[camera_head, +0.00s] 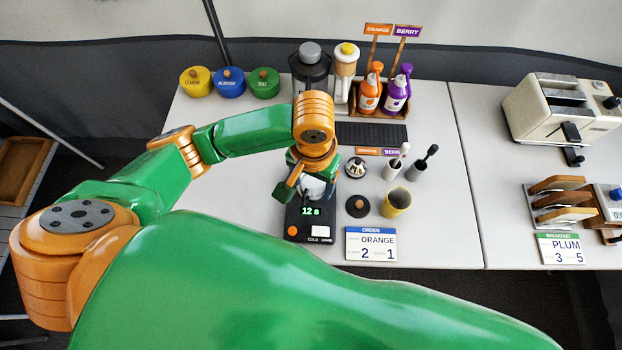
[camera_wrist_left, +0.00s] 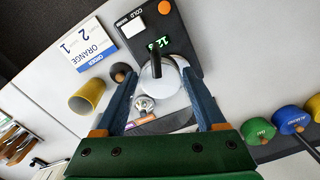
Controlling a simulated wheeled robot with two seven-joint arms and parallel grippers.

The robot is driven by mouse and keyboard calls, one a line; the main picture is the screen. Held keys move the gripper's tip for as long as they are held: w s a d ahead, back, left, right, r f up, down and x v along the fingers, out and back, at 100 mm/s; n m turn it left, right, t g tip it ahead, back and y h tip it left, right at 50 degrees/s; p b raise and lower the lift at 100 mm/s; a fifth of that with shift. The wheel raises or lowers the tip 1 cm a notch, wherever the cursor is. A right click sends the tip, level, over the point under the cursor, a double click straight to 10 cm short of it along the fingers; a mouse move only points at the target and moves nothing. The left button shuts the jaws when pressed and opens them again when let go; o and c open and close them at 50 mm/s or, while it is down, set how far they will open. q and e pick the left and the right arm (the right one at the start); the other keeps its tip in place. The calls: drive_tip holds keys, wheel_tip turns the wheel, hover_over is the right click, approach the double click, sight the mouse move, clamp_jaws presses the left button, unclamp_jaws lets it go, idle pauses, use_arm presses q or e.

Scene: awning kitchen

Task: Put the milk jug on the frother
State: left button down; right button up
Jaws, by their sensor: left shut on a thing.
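The frother (camera_head: 309,222) is a black base with a green "12 s" display and an orange button, near the table's front edge. It also shows at the top of the left wrist view (camera_wrist_left: 180,30). The pale milk jug (camera_head: 312,187) is at the frother's back part, partly hidden by my gripper. In the left wrist view the jug (camera_wrist_left: 172,88) shows a dark upright handle. My left gripper (camera_head: 308,178) is shut on the jug, pointing down. Whether the jug touches the frother cannot be told. My right gripper is not in view.
A yellow cup (camera_head: 396,203), a black lid (camera_head: 358,206) and a small metal piece (camera_head: 355,167) stand right of the frother. The order card (camera_head: 371,244) lies in front. Syrup bottles (camera_head: 369,92) and two pitchers stand behind. Bare table lies left of the frother.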

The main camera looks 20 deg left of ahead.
use_arm(q)
drive_tip(key=w+f, duration=0.1)
drive_tip(key=f, duration=0.1)
drive_tip(key=w+a+f, duration=0.1)
drive_tip(key=w+f, duration=0.1)
drive_tip(key=f, duration=0.1)
drive_tip(key=w+a+f+b, duration=0.1)
drive_tip(key=f, duration=0.2)
drive_tip(key=shift+w+f, duration=0.15)
drive_tip(key=shift+w, duration=0.2)
drive_tip(key=shift+f, duration=0.25)
drive_tip(key=shift+f, duration=0.15)
unclamp_jaws()
wheel_tip(320, 180, up, 12)
drive_tip(key=shift+r+p, duration=0.2)
drive_tip(key=shift+p, duration=0.25)
drive_tip(key=shift+s+d+f, duration=0.1)
